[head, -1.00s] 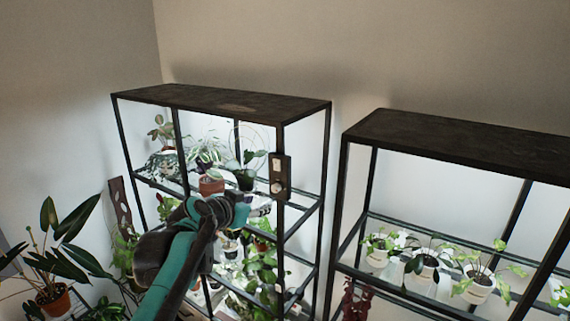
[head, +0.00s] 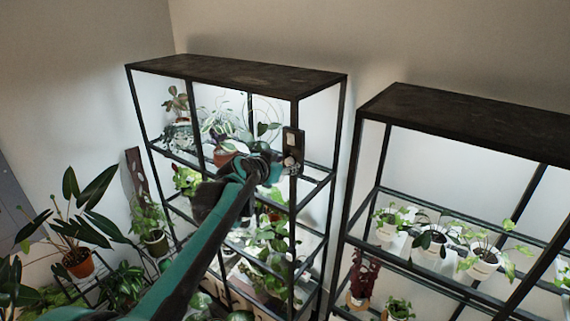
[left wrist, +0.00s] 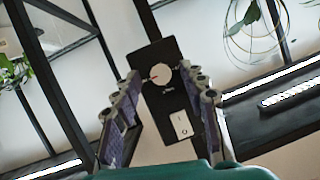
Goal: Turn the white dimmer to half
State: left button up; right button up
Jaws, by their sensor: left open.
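The white dimmer (left wrist: 161,73) is a round knob with a small red mark towards its left side in the left wrist view. It sits on a black plate (left wrist: 153,56) on the shelf's front post; the plate (head: 294,134) also shows in the head view. A white rocker switch (left wrist: 182,125) is on the same plate. My left gripper (left wrist: 165,84) is open, its fingers on either side of the plate, with the knob between and just beyond the tips. I cannot tell whether they touch it. My right gripper is not in view.
The dark metal plant shelf (head: 235,75) holds several potted plants behind the post. A second shelf (head: 470,115) stands to the right, with a gap between. A potted plant (head: 78,262) stands at the lower left.

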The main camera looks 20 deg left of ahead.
pick_arm(q)
grip_shut()
jog(key=shift+a+n, duration=0.1)
jog(key=shift+n, duration=0.2)
jog(key=shift+w+a+n+g+h+b, duration=0.15)
jog(key=shift+n+g+h+b, duration=0.3)
jog(key=shift+n+h, duration=0.7)
jog(key=n, duration=0.1)
jog(key=n+h, duration=0.1)
jog(key=n+h+b, duration=0.1)
jog(key=shift+a+f+g, duration=0.1)
jog(key=shift+a+g, duration=0.15)
jog(key=n+h+b, duration=0.2)
jog(key=n, duration=0.1)
jog(key=shift+a+f, duration=0.1)
jog(key=shift+f, duration=0.05)
jog(key=n+h+b, duration=0.2)
jog(key=n, duration=0.1)
jog(key=shift+w+n, duration=0.1)
jog(key=shift+n, duration=0.15)
